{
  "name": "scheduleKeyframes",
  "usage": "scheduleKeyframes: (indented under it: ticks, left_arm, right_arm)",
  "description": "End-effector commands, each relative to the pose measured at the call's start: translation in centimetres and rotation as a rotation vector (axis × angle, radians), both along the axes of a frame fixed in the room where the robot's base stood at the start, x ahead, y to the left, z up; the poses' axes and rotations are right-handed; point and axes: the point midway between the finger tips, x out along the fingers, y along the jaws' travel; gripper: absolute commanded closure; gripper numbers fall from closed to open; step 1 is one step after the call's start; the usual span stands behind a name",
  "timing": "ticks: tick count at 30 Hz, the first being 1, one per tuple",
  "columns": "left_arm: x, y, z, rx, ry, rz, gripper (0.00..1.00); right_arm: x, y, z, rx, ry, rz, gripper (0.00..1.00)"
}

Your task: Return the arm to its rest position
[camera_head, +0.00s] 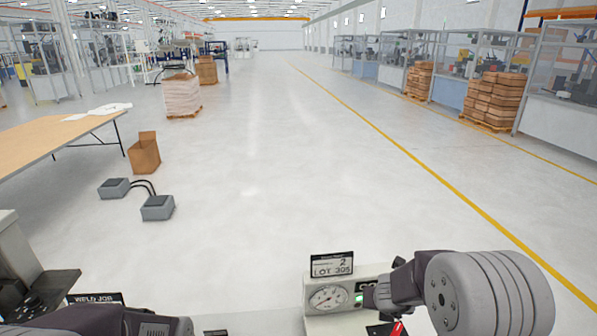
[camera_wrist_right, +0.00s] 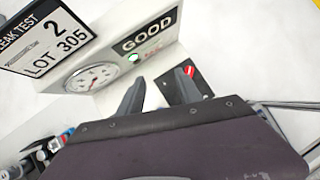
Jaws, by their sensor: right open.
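My right arm reaches in from the right in the head view, with its wrist (camera_head: 408,287) over the right side of a leak test station (camera_head: 322,292). In the right wrist view my right gripper (camera_wrist_right: 155,86) is open, its two dark fingers apart with nothing between them. The fingers point at the station's base, in front of the white panel with its round gauge (camera_wrist_right: 91,77), lit green lamp (camera_wrist_right: 134,58) and GOOD sign (camera_wrist_right: 150,30). A dark plate with a red part (camera_wrist_right: 189,71) lies beside the right finger. My left arm shows only partly at the bottom left; its gripper is out of view.
A LOT 305 sign (camera_head: 332,265) stands on top of the station. A WELD JOB sign (camera_head: 95,299) is at the lower left. A wooden table (camera_head: 50,138), a cardboard box (camera_head: 144,155) and two grey boxes (camera_head: 157,208) stand further off. The middle floor is clear.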

Motion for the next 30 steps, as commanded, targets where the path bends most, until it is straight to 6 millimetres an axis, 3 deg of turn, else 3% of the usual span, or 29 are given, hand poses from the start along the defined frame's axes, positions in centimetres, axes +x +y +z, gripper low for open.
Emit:
scheduleKeyframes:
  ticks: [1,4,8,12,15,16,21,30]
  left_arm:
    - [0.0,0.0,-1.8,0.0,-0.001,0.0,1.0]
    - [0.0,0.0,-3.1,0.0,-0.001,0.0,1.0]
    - [0.0,0.0,-4.4,0.0,-0.001,0.0,1.0]
    - [0.0,0.0,-4.2,0.0,-0.001,0.0,1.0]
    - [0.0,0.0,-4.1,0.0,-0.001,0.0,1.0]
    - [0.0,0.0,-4.1,0.0,-0.001,0.0,1.0]
    - [0.0,0.0,-4.1,0.0,-0.001,0.0,1.0]
    - [0.0,0.0,-4.1,0.0,-0.001,0.0,1.0]
  right_arm:
    - [-0.2,1.6,-0.4,-0.077,-0.005,0.207,0.58]
    - [-1.7,5.2,-0.2,-0.294,0.017,0.736,0.58]
    - [-7.0,9.0,-1.8,-0.647,0.102,1.56,0.58]
    - [-14.7,8.7,-4.1,-0.957,0.232,2.472,0.58]
    - [-18.1,7.2,-5.2,-1.038,0.265,2.935,0.58]
    - [-18.5,7.0,-5.3,1.01,-0.25,-2.893,0.58]
    - [-19.0,6.8,-5.3,0.948,-0.191,-2.746,0.58]
    - [-18.9,6.9,-5.3,0.952,-0.189,-2.745,0.58]
